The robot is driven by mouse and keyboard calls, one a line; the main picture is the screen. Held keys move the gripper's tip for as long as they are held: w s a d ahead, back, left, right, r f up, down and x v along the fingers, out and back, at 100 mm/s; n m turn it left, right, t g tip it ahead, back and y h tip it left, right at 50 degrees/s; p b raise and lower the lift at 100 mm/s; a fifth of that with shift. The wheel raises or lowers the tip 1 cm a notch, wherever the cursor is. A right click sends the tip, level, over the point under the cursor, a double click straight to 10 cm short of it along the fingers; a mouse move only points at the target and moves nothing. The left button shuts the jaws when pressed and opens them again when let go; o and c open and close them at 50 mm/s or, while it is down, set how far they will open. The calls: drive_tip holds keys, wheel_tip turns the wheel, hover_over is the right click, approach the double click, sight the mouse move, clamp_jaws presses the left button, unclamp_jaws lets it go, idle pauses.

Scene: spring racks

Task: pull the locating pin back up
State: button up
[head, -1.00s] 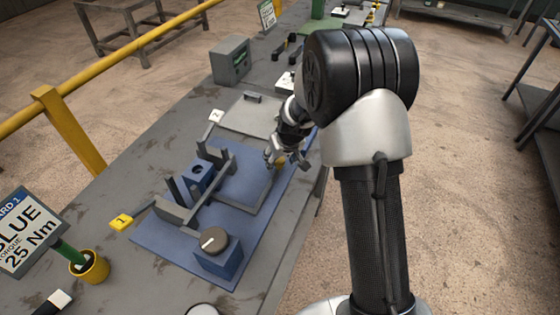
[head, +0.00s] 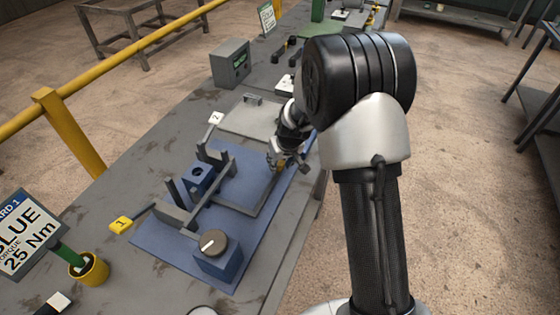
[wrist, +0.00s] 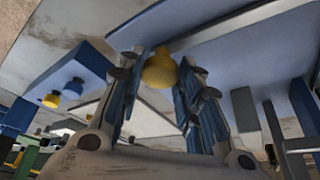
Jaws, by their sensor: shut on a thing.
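The locating pin shows as a yellow knob (wrist: 160,71) between my fingertips in the wrist view. My gripper (head: 279,166) is at the right edge of the blue fixture plate (head: 165,250), and its fingers are shut on the knob. In the wrist view my gripper (wrist: 160,58) has one finger on each side of the knob. The lower part of the pin is hidden, so I cannot tell how deep it sits. In the head view my fingers mostly cover the knob.
A blue block with a hole (head: 199,178) and grey bars stand left of my gripper on the plate. A dark round dial (head: 213,242) on a blue box is at the front. A grey lidded panel (head: 252,116) and a display box (head: 231,64) lie behind.

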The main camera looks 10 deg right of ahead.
clamp_jaws()
drive_tip(key=shift+r, duration=0.15)
wheel_tip(320, 180, up, 9)
drive_tip(key=p, duration=0.5)
drive_tip(key=shift+w+f, duration=0.1)
drive_tip(key=shift+f, duration=0.1)
drive_tip(key=shift+w+f, duration=0.1)
drive_tip(key=o, duration=0.6)
unclamp_jaws()
drive_tip(key=o, duration=0.5)
drive_tip(key=shift+f, duration=0.1)
drive_tip(key=shift+c, duration=0.2)
drive_tip(key=shift+s, duration=0.2)
drive_tip(key=v, duration=1.2)
